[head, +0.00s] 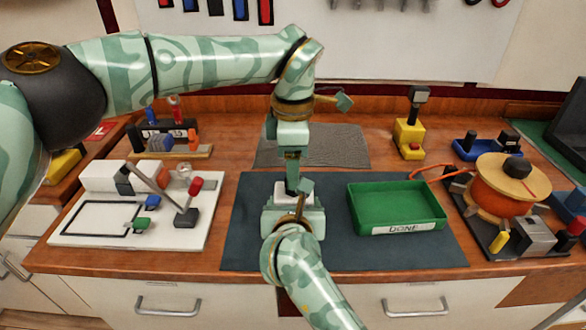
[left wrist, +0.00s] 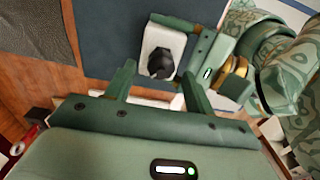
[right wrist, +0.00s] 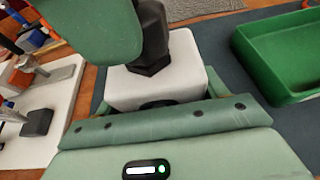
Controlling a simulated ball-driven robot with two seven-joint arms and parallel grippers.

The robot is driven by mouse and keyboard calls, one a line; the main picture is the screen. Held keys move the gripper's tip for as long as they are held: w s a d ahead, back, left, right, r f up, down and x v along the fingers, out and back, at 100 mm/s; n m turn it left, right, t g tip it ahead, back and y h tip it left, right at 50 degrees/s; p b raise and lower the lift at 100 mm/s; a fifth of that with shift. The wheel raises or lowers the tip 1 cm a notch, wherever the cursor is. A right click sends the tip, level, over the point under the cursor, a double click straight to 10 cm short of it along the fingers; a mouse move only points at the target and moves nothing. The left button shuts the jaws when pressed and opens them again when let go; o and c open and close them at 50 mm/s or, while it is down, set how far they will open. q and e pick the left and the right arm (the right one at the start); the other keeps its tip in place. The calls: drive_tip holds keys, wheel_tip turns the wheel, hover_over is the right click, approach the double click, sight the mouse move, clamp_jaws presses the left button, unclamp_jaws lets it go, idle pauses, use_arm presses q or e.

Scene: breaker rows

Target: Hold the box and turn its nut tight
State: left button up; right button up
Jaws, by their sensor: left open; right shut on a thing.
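The small white box (left wrist: 152,38) has a black nut (left wrist: 162,64) on top in the left wrist view. The box (right wrist: 190,78) and nut (right wrist: 152,42) also show close up in the right wrist view. My right gripper (head: 293,212) is shut on the box, low over the dark mat, with its jaws along the box's sides. My left gripper (head: 293,178) points down from above. Its open fingers (left wrist: 157,80) stand on either side of the nut in the left wrist view, and I cannot tell whether they touch it. The head view mostly hides the box behind my grippers.
A green tray labelled DONE (head: 405,228) sits on the dark mat (head: 245,240) just right of the box. A white board with a lever (head: 75,216) stands left. An orange cable reel (head: 500,190) stands right. A yellow block tool (head: 408,140) is behind.

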use_arm(q)
wheel_tip(320, 180, up, 10)
drive_tip(key=shift+r, duration=0.2)
idle(0.4)
use_arm(e)
drive_tip(key=o, duration=1.4)
drive_tip(key=shift+a, duration=0.1)
